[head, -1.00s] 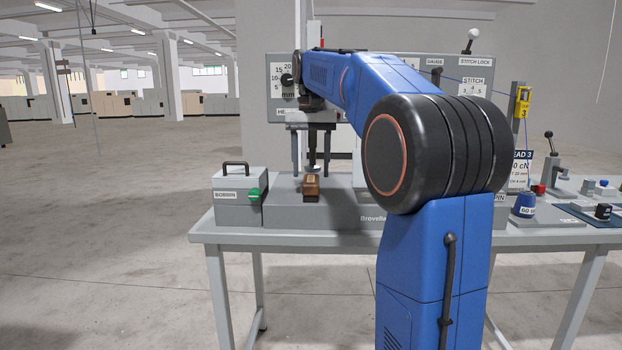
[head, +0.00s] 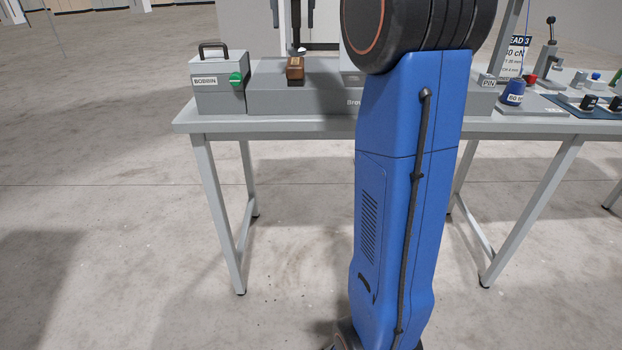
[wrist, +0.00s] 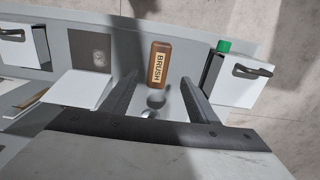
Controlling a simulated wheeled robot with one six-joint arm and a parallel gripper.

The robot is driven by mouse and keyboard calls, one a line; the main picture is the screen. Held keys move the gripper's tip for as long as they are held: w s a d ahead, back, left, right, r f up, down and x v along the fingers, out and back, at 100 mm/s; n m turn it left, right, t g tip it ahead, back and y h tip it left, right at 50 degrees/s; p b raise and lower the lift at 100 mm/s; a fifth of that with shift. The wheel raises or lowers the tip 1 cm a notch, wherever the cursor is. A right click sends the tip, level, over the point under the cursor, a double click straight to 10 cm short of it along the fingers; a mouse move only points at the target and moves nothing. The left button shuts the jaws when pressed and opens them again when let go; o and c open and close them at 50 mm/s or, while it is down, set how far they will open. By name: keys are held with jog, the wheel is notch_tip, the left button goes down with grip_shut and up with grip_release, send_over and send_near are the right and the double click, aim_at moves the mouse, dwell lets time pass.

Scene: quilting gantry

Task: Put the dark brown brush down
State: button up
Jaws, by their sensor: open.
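The dark brown brush (head: 296,68) rests on the grey machine bed (head: 335,92), near the bed's left end in the head view. In the wrist view the brush (wrist: 161,62) shows its BRUSH label and lies just beyond my fingertips, touching neither finger. My gripper (wrist: 160,78) is open and empty, with clear space between its fingers and the brush.
A grey BOBBIN box (head: 218,84) with a black handle and green knob stands left of the brush. A round metal foot (wrist: 155,100) sits between my fingers in the wrist view. A blue spool (head: 513,93) and small controls stand at the right.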

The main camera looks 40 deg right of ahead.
jog(key=s+a+f+n+t, duration=0.2)
jog(key=s+a+f+n, duration=0.1)
jog(key=s+a+f, duration=0.9)
jog(key=s+a+f+n+t, duration=0.1)
jog(key=s+f, duration=0.7)
jog(key=f, duration=0.3)
jog(key=s+a+f+n+t, duration=0.1)
jog(key=s+a+f+n, duration=0.1)
jog(key=s+f, duration=0.7)
notch_tip(320, 180, down, 4)
jog(key=shift+s+r+n+t, duration=0.25)
jog(key=shift+s+n+t, duration=0.05)
jog(key=shift+o, duration=0.7)
jog(key=shift+a, duration=0.1)
